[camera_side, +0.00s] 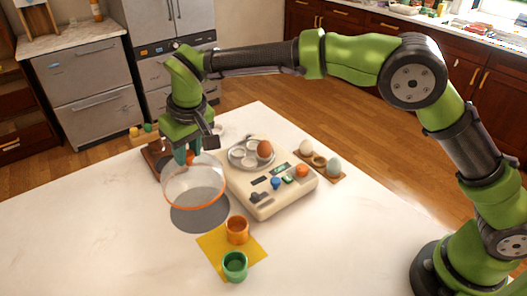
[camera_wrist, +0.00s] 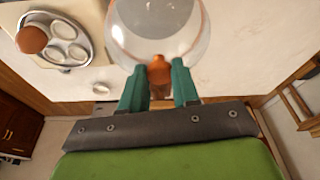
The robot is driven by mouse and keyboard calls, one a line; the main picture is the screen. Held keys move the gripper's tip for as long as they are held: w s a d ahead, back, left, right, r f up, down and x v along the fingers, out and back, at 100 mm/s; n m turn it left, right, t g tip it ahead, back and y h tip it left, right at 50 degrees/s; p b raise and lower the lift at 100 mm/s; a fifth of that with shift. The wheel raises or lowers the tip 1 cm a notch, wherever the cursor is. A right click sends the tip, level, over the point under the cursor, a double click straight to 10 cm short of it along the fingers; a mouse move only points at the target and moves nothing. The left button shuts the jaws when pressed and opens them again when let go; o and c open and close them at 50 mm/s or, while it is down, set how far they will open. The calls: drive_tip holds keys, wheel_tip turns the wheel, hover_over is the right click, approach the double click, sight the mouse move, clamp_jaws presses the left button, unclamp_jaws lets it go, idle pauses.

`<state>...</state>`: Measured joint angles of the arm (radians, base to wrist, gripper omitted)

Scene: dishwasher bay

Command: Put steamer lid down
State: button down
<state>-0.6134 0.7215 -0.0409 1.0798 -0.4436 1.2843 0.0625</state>
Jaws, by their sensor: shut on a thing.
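The steamer lid (camera_side: 196,188) is a clear dome with an orange knob and a thin orange rim. My gripper (camera_side: 190,156) is shut on its knob (camera_wrist: 159,70), and the lid hangs below the fingers. In the side view the lid appears over a grey round mat (camera_side: 201,217) on the white table; I cannot tell whether its rim touches. In the wrist view the clear dome (camera_wrist: 160,30) fills the top middle, beyond the teal fingers. The cream egg steamer (camera_side: 265,190) stands to the right of the lid, uncovered, with a brown egg (camera_side: 264,149) in its metal tray (camera_side: 238,158).
A yellow mat (camera_side: 218,247) holds an orange cup (camera_side: 237,230) and a green cup (camera_side: 234,266) in front. A wooden holder (camera_side: 333,173) with eggs lies right of the steamer. A dark wooden item (camera_side: 155,157) stands behind the lid. The table's left part is clear.

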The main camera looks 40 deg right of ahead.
wheel_tip(320, 180, down, 8)
idle(0.4)
drive_tip(key=shift+f, duration=0.1)
drive_tip(key=c, duration=0.8)
unclamp_jaws()
drive_tip(key=shift+f, duration=0.1)
